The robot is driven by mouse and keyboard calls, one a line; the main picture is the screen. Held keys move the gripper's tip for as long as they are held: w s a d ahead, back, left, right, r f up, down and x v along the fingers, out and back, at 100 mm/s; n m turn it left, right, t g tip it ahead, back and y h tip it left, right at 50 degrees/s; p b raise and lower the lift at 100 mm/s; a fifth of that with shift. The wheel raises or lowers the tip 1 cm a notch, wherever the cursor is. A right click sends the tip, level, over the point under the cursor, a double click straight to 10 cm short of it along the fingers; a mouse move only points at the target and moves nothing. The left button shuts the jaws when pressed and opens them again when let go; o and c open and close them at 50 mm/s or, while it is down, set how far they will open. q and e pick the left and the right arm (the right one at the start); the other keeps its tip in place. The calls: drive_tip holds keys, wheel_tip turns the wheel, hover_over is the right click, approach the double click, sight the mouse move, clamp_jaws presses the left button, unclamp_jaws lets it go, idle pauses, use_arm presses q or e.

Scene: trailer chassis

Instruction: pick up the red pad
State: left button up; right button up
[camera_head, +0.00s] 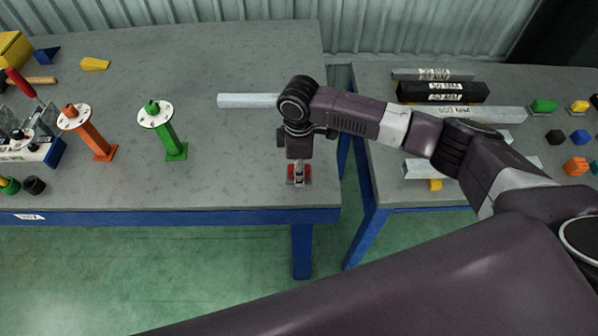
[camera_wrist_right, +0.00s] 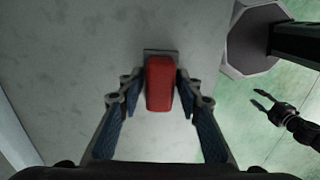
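The red pad (camera_wrist_right: 160,84) is a small red block with a dark grey plate at its far end, near the front right corner of the left table. It lies between the two fingers of my right gripper (camera_wrist_right: 161,78) in the wrist view. The fingers stand on either side of it with what look like narrow gaps. In the head view the right gripper (camera_head: 299,179) points down over the pad and mostly hides it. My left gripper (camera_wrist_right: 262,98) shows in the wrist view, over the green floor, its fingers apart and empty.
A light grey bar (camera_head: 248,101) lies behind my right gripper. Green (camera_head: 165,130) and orange (camera_head: 92,133) stands are on the left. A gap separates this table (camera_head: 240,185) from the right table, which holds a black bar (camera_head: 443,91) and several coloured pieces.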

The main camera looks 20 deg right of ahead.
drive_tip(key=c, duration=0.4)
use_arm(q)
drive_tip(key=shift+s, duration=0.35)
use_arm(e)
drive_tip(key=shift+c, duration=0.2)
drive_tip(key=shift+r, duration=0.1)
use_arm(q)
drive_tip(key=shift+w+f+b, duration=0.2)
drive_tip(key=shift+f+b, duration=0.9)
drive_tip(key=shift+f, duration=0.05)
use_arm(e)
wheel_tip(320, 180, up, 20)
